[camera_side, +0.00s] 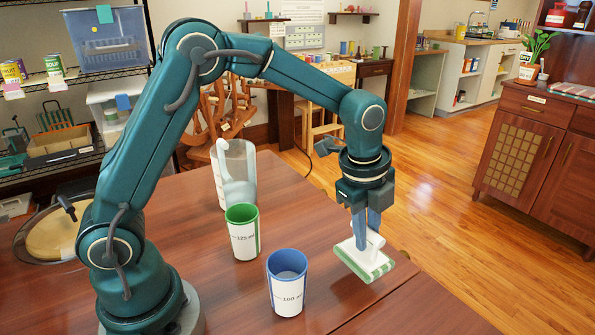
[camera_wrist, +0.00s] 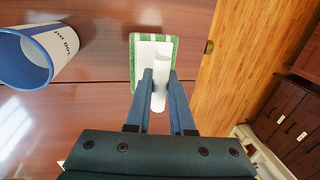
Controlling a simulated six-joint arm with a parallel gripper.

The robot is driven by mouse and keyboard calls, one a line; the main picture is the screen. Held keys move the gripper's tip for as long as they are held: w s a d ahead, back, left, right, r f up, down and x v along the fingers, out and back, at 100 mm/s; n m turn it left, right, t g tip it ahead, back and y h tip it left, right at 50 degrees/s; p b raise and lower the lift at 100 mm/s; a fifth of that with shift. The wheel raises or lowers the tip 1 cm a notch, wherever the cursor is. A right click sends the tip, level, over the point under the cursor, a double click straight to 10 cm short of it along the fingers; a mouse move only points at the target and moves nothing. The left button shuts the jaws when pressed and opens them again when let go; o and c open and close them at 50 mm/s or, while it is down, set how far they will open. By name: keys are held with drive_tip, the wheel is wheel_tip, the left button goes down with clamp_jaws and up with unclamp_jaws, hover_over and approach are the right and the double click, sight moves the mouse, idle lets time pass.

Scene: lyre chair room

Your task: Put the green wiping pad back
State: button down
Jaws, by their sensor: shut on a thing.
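The green wiping pad (camera_side: 372,271) is a flat white block with green stripes and a white handle, at the right edge of the table. My gripper (camera_side: 367,232) points down and is shut on the pad's white handle. In the wrist view the pad (camera_wrist: 138,78) lies beyond the fingertips, and my gripper (camera_wrist: 160,88) has one finger on each side of the handle. The pad looks slightly tilted in the side view; I cannot tell whether it touches the table.
A blue-rimmed cup (camera_side: 287,290) marked 100 ml stands left of the pad. A green-rimmed cup (camera_side: 243,238) marked 125 ml and a clear pitcher (camera_side: 234,160) stand farther back. The table (camera_side: 330,210) is bare between the cups and pad. Wooden floor lies beyond its right edge.

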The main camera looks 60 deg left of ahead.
sight(365, 252)
drive_tip(key=shift+d+f, duration=0.15)
drive_tip(key=shift+f, duration=1.95)
drive_tip(key=shift+f, duration=0.15)
drive_tip(key=c, duration=0.8)
unclamp_jaws()
